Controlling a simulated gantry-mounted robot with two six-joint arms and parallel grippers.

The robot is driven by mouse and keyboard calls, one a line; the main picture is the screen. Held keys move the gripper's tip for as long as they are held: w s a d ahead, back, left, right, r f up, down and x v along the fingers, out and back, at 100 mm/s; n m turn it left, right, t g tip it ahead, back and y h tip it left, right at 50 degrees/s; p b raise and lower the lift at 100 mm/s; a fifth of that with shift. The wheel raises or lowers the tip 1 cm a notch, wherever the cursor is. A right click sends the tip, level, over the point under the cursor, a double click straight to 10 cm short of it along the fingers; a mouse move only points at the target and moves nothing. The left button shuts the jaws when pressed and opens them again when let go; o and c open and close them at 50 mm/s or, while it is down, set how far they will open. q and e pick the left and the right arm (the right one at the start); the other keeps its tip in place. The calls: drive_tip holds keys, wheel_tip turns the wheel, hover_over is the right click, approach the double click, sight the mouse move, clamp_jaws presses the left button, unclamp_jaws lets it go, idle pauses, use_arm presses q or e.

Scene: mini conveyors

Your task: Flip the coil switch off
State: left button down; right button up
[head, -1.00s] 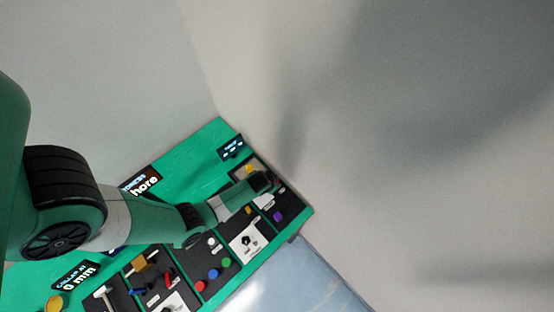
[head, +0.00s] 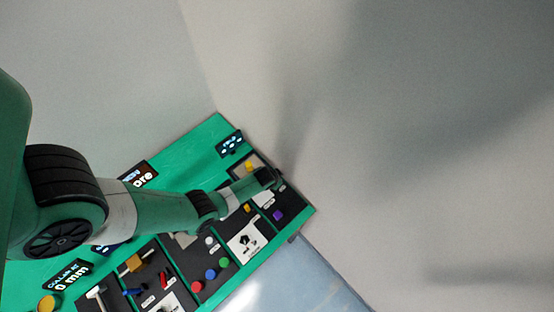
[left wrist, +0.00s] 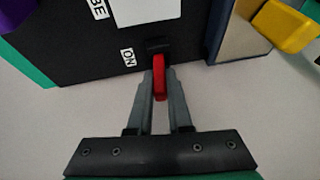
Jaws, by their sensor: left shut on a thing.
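The coil switch is a small red lever (left wrist: 159,77) on a black panel (left wrist: 90,50), beside a white "ON" label (left wrist: 128,57) in the left wrist view. My left gripper (left wrist: 159,88) has its two grey fingers on either side of the lever, shut on it. In the head view my left gripper (head: 275,178) is at the far right end of the green board (head: 185,160), and the lever is hidden there or too small to tell. My right gripper is not in view.
A yellow block (left wrist: 283,24) stands near the gripper at the upper right of the left wrist view. In the head view a purple knob (head: 278,215) and red, blue and green buttons (head: 210,274) sit on nearby panels. A wall rises close beyond the board.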

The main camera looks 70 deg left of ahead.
use_arm(q)
drive_tip(key=shift+s+a+h, duration=0.15)
drive_tip(key=shift+a+h, duration=0.05)
drive_tip(key=shift+h, duration=0.1)
drive_tip(key=shift+a+t+h, duration=0.15)
drive_tip(key=shift+t+h, duration=0.15)
drive_tip(key=shift+h, duration=0.2)
drive_tip(key=c, duration=0.8)
unclamp_jaws()
drive_tip(key=shift+c, duration=0.2)
